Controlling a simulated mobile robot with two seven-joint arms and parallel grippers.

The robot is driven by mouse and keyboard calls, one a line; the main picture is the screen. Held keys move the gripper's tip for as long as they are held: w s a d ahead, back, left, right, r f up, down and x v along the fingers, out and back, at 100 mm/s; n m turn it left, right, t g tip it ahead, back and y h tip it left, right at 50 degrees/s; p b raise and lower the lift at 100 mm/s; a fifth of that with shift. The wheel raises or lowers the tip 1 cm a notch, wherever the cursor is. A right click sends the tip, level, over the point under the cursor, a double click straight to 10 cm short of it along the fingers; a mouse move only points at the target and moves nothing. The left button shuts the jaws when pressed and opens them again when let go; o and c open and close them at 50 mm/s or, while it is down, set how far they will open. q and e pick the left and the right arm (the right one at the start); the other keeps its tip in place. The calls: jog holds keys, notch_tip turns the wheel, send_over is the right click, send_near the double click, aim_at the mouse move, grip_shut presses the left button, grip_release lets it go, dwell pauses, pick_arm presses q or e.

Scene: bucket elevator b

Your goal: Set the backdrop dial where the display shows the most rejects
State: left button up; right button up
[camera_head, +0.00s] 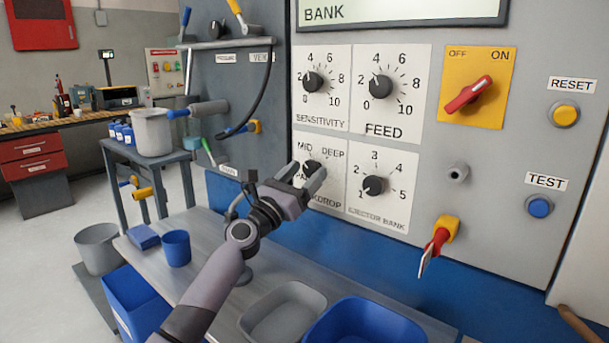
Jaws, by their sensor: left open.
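The backdrop dial (309,166) is a black knob on a white plate at the lower left of the dial group. Its plate reads MID and DEEP at the top; the lower left word and part of BACKDROP are covered by my gripper. My left gripper (306,176) is open, with its fingers in front of the lower part of this plate. I cannot tell whether a finger touches the knob. The display (400,12) at the top edge is cut off and shows only the word BANK; no reject count is visible. My right gripper is not in view.
The sensitivity (313,82), feed (380,87) and ejector bank (374,185) dials surround it. A red switch (468,95), an orange reset button (565,114), a blue test button (539,207) and a red-handled key-like part (437,240) are to the right. Grey (283,312) and blue (365,322) trays lie below.

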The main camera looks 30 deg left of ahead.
pick_arm(q)
jog(key=shift+w, duration=0.15)
jog(key=c, duration=1)
